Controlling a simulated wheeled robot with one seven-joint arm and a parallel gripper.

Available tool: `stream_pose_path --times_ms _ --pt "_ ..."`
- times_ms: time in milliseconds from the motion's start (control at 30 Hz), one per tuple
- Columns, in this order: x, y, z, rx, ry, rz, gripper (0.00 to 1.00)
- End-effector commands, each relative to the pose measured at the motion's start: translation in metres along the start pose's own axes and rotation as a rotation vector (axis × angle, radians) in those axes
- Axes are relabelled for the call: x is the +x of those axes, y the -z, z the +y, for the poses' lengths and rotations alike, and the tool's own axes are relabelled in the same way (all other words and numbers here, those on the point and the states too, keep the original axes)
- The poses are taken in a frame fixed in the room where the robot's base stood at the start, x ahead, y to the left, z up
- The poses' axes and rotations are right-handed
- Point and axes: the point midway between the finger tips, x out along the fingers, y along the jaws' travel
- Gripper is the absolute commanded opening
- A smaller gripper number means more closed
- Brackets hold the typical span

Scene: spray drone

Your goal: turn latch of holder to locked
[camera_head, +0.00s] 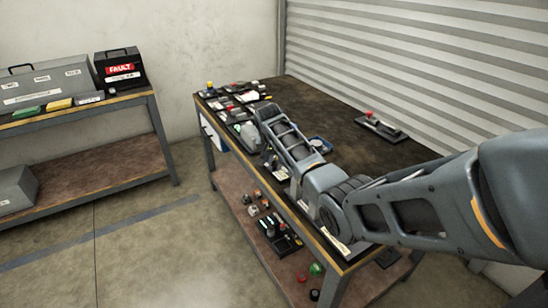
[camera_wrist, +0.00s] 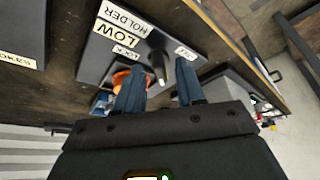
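In the wrist view the holder (camera_wrist: 92,48) is a grey plate with white labels reading HOLDER, LOW and LOCK. One more small label near its right edge is too blurred to read. A dark latch (camera_wrist: 155,60) with a pale end stands out from the plate, between the LOCK label and the blurred one. My gripper (camera_wrist: 159,70) has its two blue fingers apart, with the latch showing in the gap between them. I cannot tell whether either finger touches it. An orange round part (camera_wrist: 121,78) is partly hidden behind the left finger.
The workbench (camera_head: 350,150) carries several small items at its far end and a small dark tray (camera_head: 381,126) with a red part at the back. Its lower shelf holds more parts. A second bench at left bears a black FAULT case (camera_head: 121,73) and grey case (camera_head: 45,84).

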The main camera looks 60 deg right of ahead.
Motion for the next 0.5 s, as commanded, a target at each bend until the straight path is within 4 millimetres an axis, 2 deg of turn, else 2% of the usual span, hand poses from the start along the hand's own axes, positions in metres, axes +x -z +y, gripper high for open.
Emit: stream_pose_path --times_ms 167,500 --pt "-0.0001 0.0000 0.0000 0.000 0.000 0.000 0.36" --pt "-0.0002 -0.0002 0.0001 0.000 0.000 -0.001 0.04"
